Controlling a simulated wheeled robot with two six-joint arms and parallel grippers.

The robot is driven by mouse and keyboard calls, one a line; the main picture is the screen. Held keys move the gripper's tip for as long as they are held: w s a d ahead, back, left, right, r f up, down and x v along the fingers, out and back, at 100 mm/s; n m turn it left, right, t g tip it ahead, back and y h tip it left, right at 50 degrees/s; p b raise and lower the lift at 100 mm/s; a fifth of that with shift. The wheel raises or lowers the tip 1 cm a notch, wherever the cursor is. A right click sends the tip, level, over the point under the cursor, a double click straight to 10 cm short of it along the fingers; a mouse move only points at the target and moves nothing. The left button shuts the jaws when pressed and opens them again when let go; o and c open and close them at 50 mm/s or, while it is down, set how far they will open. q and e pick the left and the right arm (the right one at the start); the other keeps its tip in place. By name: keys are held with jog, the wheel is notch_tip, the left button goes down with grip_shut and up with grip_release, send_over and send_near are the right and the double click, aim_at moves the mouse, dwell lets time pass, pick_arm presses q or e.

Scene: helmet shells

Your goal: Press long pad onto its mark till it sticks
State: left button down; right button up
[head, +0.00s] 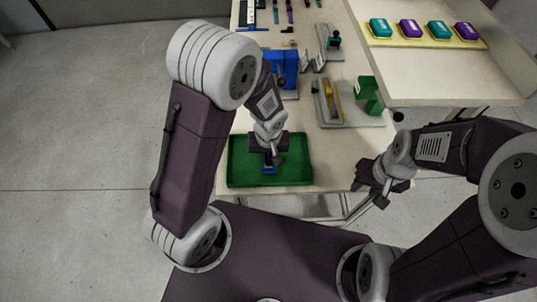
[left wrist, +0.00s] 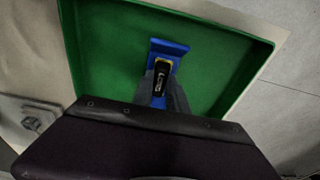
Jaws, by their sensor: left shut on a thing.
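My left gripper (head: 269,158) points down into the green tray (head: 240,172). In the left wrist view my left gripper (left wrist: 162,88) is shut on a small black piece with light markings (left wrist: 161,80) and a yellow end. A blue piece (left wrist: 169,48) lies under or behind it in the tray; it also shows in the head view (head: 268,170). I cannot tell whether the black piece touches the blue one. I cannot make out which thing is the long pad, or any mark. My right gripper (head: 372,192) hangs right of the table's near end, away from the tray.
Behind the tray stand a blue block (head: 291,66), a grey fixture with a yellow bar (head: 328,100) and a green bracket (head: 368,92). A side table at the right bears a yellow tray (head: 462,42) with several teal and purple pieces. Small tools lie at the far end.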

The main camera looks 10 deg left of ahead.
pick_arm(q)
jog(key=shift+f+b, duration=0.3)
dwell(0.7)
jog(key=c, duration=1.2)
grip_release()
jog(key=shift+c, duration=0.2)
notch_tip(320, 180, up, 9)
jog(key=s+p, duration=0.1)
jog(key=shift+d+p, duration=0.15)
jog(key=shift+p, duration=0.25)
